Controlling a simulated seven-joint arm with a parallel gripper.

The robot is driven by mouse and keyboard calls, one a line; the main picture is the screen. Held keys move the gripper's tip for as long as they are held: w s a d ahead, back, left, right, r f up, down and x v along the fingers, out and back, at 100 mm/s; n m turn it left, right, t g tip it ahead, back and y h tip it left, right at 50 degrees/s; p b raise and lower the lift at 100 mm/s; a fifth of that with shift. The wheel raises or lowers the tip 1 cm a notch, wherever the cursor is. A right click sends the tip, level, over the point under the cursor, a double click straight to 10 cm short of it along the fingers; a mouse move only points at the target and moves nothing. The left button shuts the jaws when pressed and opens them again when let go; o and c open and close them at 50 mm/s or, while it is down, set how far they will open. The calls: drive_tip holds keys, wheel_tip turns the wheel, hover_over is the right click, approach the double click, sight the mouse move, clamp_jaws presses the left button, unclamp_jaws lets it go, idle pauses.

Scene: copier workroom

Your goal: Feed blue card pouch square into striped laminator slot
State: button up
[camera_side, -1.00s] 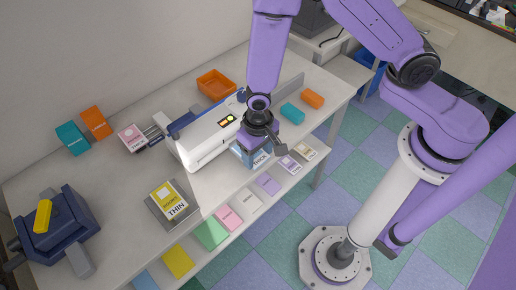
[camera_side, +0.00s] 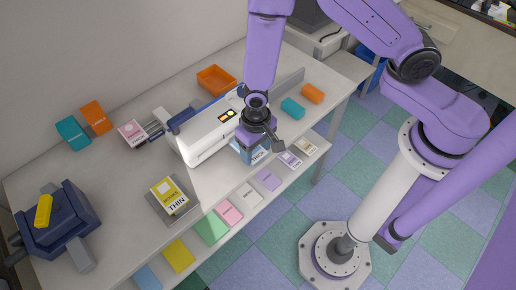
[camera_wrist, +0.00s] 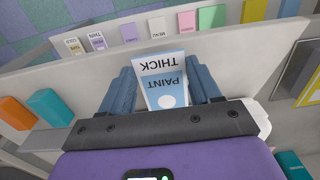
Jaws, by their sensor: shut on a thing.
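My gripper (camera_wrist: 166,90) is shut on the blue card pouch (camera_wrist: 164,78), a blue and white card marked PAINT and THICK. The pouch stands between the two blue-grey fingers in the wrist view. In the side view the pouch (camera_side: 259,155) shows below my gripper (camera_side: 254,142), partly hidden by it. The white laminator (camera_side: 208,133) is just left of my gripper, with a small lit panel on top. Its slot and any stripes are hidden or too small to tell. I cannot tell whether the pouch touches the laminator.
A yellow THIN pouch (camera_side: 169,191) lies on a grey holder. A pink pouch (camera_side: 132,132) lies behind the laminator. An orange tray (camera_side: 216,80), teal block (camera_side: 292,108) and orange block (camera_side: 312,93) stand nearby. A dark blue machine (camera_side: 57,225) is at left. Coloured cards line a lower front shelf.

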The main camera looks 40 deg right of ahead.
drive_tip(key=shift+w, duration=0.9)
drive_tip(key=shift+w, duration=0.2)
drive_tip(key=shift+w+f, duration=0.1)
drive_tip(key=shift+w, duration=0.45)
drive_tip(key=o, duration=1.3)
drive_tip(key=shift+o, duration=0.2)
